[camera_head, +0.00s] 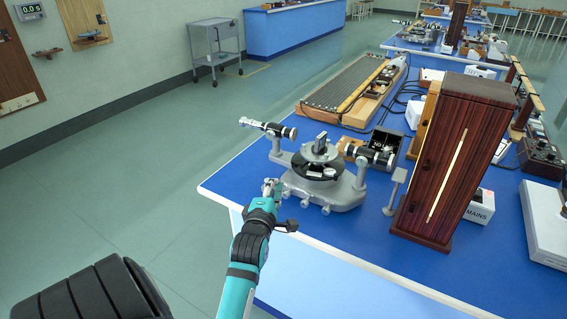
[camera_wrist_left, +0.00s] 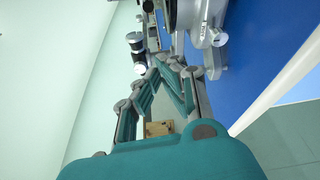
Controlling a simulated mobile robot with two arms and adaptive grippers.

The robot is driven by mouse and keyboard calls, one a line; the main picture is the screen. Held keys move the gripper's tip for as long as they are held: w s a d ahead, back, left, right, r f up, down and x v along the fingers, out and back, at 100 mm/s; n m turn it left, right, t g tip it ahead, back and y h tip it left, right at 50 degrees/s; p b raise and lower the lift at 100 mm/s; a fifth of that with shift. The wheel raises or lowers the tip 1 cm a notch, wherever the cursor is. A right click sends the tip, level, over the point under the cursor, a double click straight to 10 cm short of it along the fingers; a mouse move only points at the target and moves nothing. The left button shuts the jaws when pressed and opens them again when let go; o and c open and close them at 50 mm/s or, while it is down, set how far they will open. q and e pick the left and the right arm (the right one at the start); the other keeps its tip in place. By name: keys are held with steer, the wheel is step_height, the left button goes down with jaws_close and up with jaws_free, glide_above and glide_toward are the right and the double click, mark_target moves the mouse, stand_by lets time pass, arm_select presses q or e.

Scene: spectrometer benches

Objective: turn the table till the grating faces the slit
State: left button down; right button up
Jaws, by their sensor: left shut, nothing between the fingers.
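The spectrometer (camera_head: 325,172) stands near the left corner of the blue bench. Its round table carries the small upright grating (camera_head: 321,142). One tube (camera_head: 268,128) points to the left and another tube (camera_head: 365,158) to the right. I cannot tell which way the grating's face is turned, and the slit is too small to make out. My left gripper (camera_head: 271,186) is shut and empty at the near left side of the spectrometer base. In the left wrist view its fingers (camera_wrist_left: 168,62) come together close to the spectrometer (camera_wrist_left: 207,35); contact is unclear. My right gripper is not in view.
A tall dark wooden case (camera_head: 453,160) stands right of the spectrometer, with a small stand (camera_head: 394,190) between them. A black open box (camera_head: 381,146) and a long ribbed board (camera_head: 345,92) lie behind.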

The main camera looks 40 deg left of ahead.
arm_select(q)
steer(key=w+a+p, duration=0.1)
steer(key=w, duration=0.7)
steer(key=shift+w+p, duration=0.3)
steer(key=shift+r, duration=0.1)
